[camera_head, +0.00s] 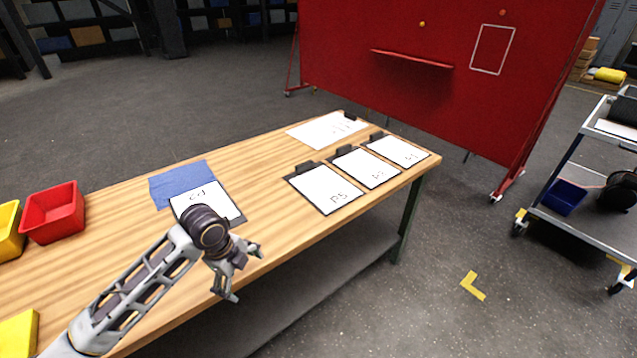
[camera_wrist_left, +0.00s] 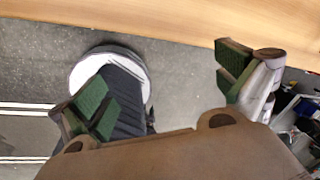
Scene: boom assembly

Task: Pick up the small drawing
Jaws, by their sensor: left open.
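Several white drawings on dark clipboards lie on the wooden table. One marked drawing (camera_head: 199,196) lies partly over a blue sheet (camera_head: 180,181), and my left wrist hides part of it. Three similar ones, a near drawing (camera_head: 325,189), a middle drawing (camera_head: 366,168) and a far drawing (camera_head: 397,151), lie in a row to the right. A larger white sheet (camera_head: 326,130) lies behind them. I cannot tell for sure which is the small drawing. My left gripper (camera_head: 247,273) is open and empty at the table's front edge. Its open fingers (camera_wrist_left: 165,85) show in the left wrist view, with nothing between them.
The table (camera_head: 262,182) has bare wood between the sheets. A red bin (camera_head: 53,212), a yellow bin (camera_head: 9,231) and a yellow item (camera_head: 18,334) are at the left. A red board (camera_head: 430,85) stands behind; a grey cart (camera_head: 590,225) stands right.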

